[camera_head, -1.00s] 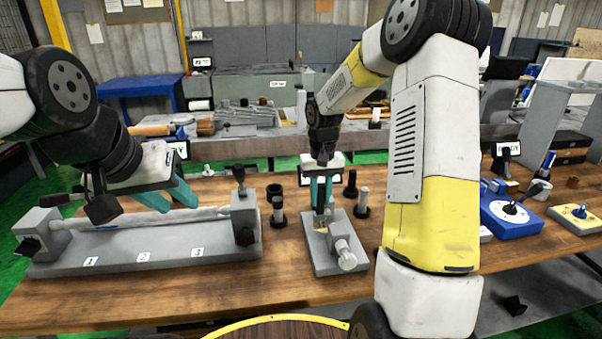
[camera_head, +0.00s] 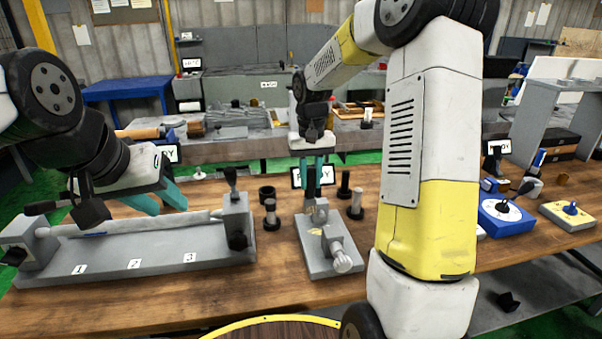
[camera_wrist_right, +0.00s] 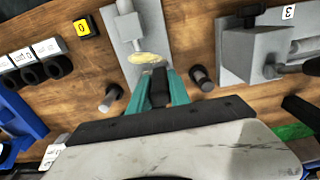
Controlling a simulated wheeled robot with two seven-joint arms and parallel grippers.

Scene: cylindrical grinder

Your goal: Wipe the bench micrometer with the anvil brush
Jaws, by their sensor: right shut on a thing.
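The bench micrometer (camera_head: 345,266) is a grey block with an upright frame and a light round thimble. It stands on the bench right of centre, and also shows at the top of the right wrist view (camera_wrist_right: 127,28). My right gripper (camera_head: 313,176) is shut on the dark handle of the anvil brush (camera_wrist_right: 147,58), whose pale yellow bristles show beyond the teal fingers. The brush is at the micrometer's far end in the head view; I cannot tell whether the bristles touch it. My left gripper (camera_head: 160,202) is open and empty above the long grey fixture.
The long fixture (camera_head: 140,267) with numbered spots and a pale shaft (camera_head: 150,223) lies at left. Dark-based posts (camera_head: 271,217) (camera_head: 356,204) stand either side of the micrometer. A blue box (camera_head: 503,216) sits at right. The front of the bench is clear.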

